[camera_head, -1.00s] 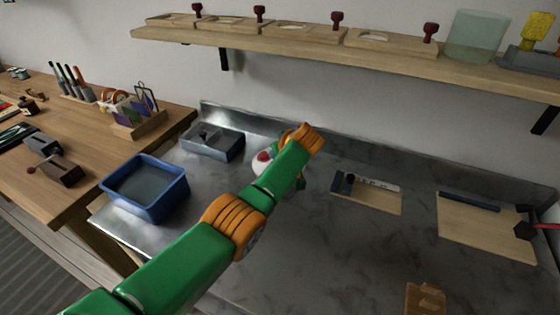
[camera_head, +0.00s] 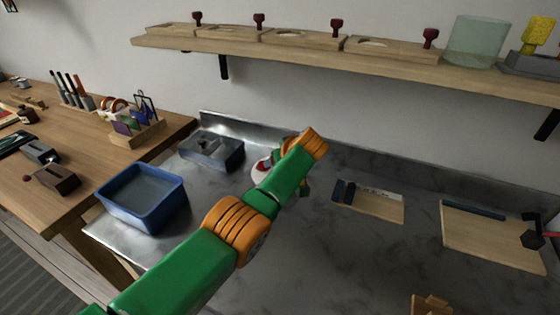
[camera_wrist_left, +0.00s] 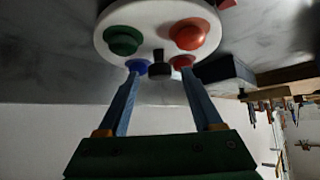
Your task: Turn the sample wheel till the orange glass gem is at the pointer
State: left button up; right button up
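The white sample wheel (camera_wrist_left: 150,22) fills the upper part of the left wrist view. It bears a green gem (camera_wrist_left: 123,40), an orange-red gem (camera_wrist_left: 190,33), a blue gem (camera_wrist_left: 138,66) and a red gem (camera_wrist_left: 183,62). A dark knob (camera_wrist_left: 160,68) stands at its near edge. My left gripper (camera_wrist_left: 161,72) is open, its blue fingers either side of the knob, tips by the blue and red gems; contact is unclear. In the head view my forearm hides most of the wheel (camera_head: 258,176) and the gripper. I cannot make out the pointer. My right gripper is out of view.
A blue tub (camera_head: 143,222) and a grey metal box (camera_head: 212,150) stand left of the wheel. A light board (camera_head: 375,207) lies to the right, another (camera_head: 490,239) farther right. A wooden item (camera_head: 430,306) is at the bottom. Open counter lies between.

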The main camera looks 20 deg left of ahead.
pick_arm(q)
jog(key=shift+s+d+r+p, duration=0.2)
jog(key=shift+r+p, duration=0.15)
jog(key=v, duration=0.6)
jog(key=shift+s, duration=0.15)
